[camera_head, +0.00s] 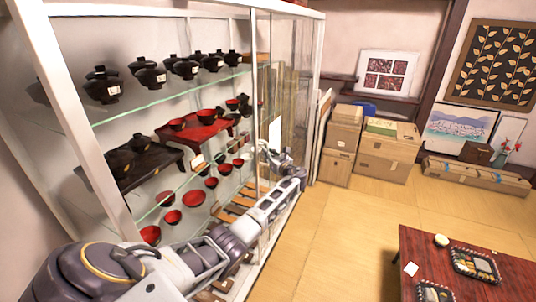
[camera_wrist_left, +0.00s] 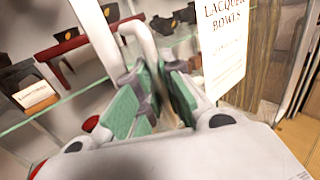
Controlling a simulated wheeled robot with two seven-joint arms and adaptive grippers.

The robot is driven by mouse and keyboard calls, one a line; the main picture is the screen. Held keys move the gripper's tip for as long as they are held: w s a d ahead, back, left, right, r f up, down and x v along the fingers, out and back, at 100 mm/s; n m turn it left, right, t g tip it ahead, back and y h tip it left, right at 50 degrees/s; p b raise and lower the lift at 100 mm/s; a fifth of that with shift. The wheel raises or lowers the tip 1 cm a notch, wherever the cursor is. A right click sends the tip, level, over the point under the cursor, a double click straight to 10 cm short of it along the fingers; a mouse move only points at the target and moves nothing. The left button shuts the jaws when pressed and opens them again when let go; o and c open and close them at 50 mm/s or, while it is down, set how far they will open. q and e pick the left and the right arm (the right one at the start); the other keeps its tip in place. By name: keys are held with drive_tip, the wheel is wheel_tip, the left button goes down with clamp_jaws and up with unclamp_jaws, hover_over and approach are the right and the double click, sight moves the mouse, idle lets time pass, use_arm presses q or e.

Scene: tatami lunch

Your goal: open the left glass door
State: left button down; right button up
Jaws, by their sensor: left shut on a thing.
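A white-framed glass display cabinet (camera_head: 318,60) fills the left of the head view. Glass panes (camera_head: 283,40) with a paper sign show at its right part; I cannot tell how far the left door stands open. My left arm reaches along the cabinet front, and its gripper (camera_head: 268,156) is at the right part of the glass. In the left wrist view the green-padded fingers (camera_wrist_left: 152,98) are shut on a pale curved bar, the door handle (camera_wrist_left: 146,42). The sign reading "LACQUER BOWLS" (camera_wrist_left: 226,40) hangs beside it. My right gripper is not in view.
Black lidded bowls (camera_head: 150,74) and red bowls (camera_head: 193,198) stand on the glass shelves. Cardboard boxes (camera_head: 385,155) are stacked beyond the cabinet. A low red table (camera_head: 420,250) with lunch trays is at lower right. The tatami floor (camera_head: 330,235) between is clear.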

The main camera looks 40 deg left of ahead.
use_arm(q)
drive_tip(key=c, duration=1.5)
unclamp_jaws()
drive_tip(key=shift+d, duration=0.15)
drive_tip(key=shift+v, duration=5.95)
drive_tip(key=shift+n, duration=0.3)
